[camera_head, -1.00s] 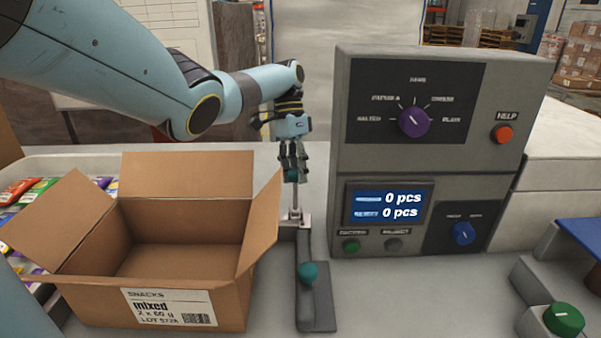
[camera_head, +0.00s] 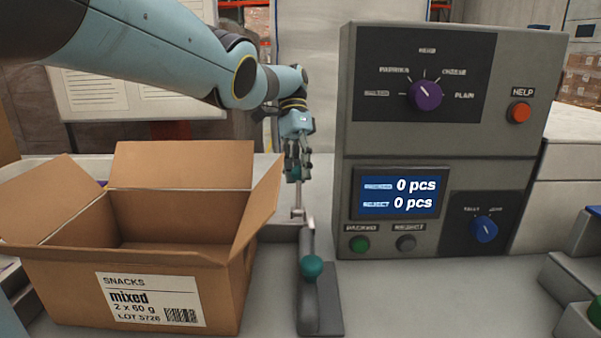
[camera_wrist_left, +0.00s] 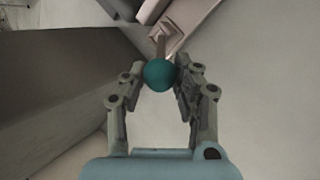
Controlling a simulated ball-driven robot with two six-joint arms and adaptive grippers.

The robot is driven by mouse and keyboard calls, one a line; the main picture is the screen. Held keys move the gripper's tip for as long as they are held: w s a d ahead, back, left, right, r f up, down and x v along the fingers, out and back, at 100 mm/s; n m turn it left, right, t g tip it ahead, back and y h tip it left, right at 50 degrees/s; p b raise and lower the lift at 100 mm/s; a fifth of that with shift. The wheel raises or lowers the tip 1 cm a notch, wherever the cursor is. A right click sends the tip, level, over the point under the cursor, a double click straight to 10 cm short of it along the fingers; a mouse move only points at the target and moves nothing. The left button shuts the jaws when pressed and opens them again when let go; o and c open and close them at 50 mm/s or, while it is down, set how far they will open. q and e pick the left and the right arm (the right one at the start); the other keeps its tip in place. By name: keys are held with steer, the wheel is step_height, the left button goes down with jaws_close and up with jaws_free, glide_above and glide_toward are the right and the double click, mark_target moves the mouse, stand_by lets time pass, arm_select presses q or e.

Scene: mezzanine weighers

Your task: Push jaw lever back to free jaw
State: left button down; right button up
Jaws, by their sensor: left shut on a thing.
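My left gripper (camera_head: 298,176) comes down from above and is shut on the lever's knob. In the left wrist view the teal knob (camera_wrist_left: 159,75) sits between the two fingertips, with its rod running up behind it. Which part is the jaw, I cannot tell. My right gripper is not in view.
An open cardboard box (camera_head: 215,285) marked "SNACKS mixed" stands close on the left. A grey control cabinet (camera_head: 345,190) with dials and a screen reading 0 pcs stands close on the right. The bench front right of the base is clear.

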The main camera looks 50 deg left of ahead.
arm_select(q)
steer(key=shift+a, duration=0.3)
steer(key=c, duration=1.4)
jaws_free()
steer(key=o, duration=0.5)
steer(key=shift+w+a+f, duration=0.1)
steer(key=shift+a+f, duration=0.15)
steer(key=shift+a, duration=0.05)
steer(key=shift+c, duration=0.2)
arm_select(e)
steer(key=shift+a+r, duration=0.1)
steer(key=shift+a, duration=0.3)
arm_select(q)
steer(key=shift+d, duration=0.15)
steer(key=shift+d, duration=0.1)
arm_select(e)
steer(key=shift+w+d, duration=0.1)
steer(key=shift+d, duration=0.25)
